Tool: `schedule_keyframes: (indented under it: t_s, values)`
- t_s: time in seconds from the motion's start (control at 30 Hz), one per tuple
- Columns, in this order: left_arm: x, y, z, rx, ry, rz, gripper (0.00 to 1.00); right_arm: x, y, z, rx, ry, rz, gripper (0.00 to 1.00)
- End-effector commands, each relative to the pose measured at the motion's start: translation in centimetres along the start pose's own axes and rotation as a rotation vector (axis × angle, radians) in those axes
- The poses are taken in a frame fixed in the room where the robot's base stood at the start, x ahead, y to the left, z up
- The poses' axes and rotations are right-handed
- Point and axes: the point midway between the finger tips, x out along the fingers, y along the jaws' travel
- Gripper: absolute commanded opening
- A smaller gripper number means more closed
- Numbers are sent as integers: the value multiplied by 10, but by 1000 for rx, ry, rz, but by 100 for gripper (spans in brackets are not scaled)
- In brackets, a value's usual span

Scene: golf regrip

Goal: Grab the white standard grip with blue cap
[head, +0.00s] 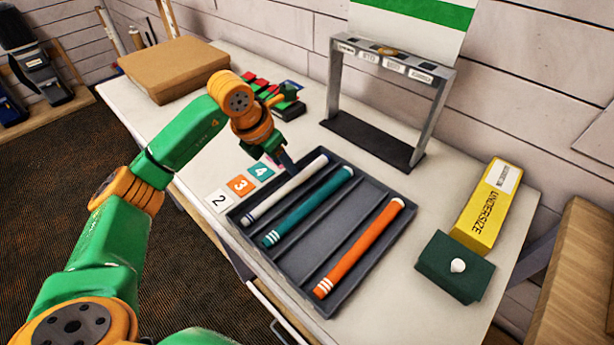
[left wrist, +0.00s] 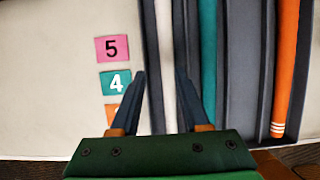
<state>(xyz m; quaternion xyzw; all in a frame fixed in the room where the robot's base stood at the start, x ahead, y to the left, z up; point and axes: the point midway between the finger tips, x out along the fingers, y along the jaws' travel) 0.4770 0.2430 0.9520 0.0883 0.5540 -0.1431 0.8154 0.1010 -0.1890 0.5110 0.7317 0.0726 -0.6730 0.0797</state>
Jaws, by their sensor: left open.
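The white grip (head: 284,190) lies in the leftmost slot of a dark grey tray (head: 375,263), with blue marks at its near end and a dark blue far end. In the left wrist view the white grip (left wrist: 164,45) runs between my two open fingers. My left gripper (head: 286,163) is open and empty at the tray's far left edge, near the white grip's far half; it also shows in the left wrist view (left wrist: 160,82). I cannot tell how high the fingertips are above it. My right gripper is not in view.
A teal grip (head: 308,207) and an orange grip (head: 358,248) lie in other slots. Number cards (head: 240,185) lie left of the tray. A grey stand (head: 435,110), yellow box (head: 487,207), dark green block (head: 455,268) and cardboard box (head: 172,68) stand around it.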

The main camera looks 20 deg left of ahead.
Motion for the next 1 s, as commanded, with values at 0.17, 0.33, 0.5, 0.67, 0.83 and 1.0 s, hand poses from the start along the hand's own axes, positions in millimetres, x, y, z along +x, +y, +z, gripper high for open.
schedule_keyframes:
  t_s: [0.17,0.33,0.5,0.67,0.83,1.0]
  values:
    - [19,1,-2,-4,14,7,46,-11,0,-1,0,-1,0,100]
    - [53,-2,-4,-3,12,4,46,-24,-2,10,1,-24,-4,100]
    - [69,-2,-4,-1,8,6,46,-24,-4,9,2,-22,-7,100]
    - [69,-2,-4,0,7,6,43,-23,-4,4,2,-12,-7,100]
    - [69,-2,-4,0,6,6,0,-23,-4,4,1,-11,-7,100]
    - [69,-2,-4,0,6,6,0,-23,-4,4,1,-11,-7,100]
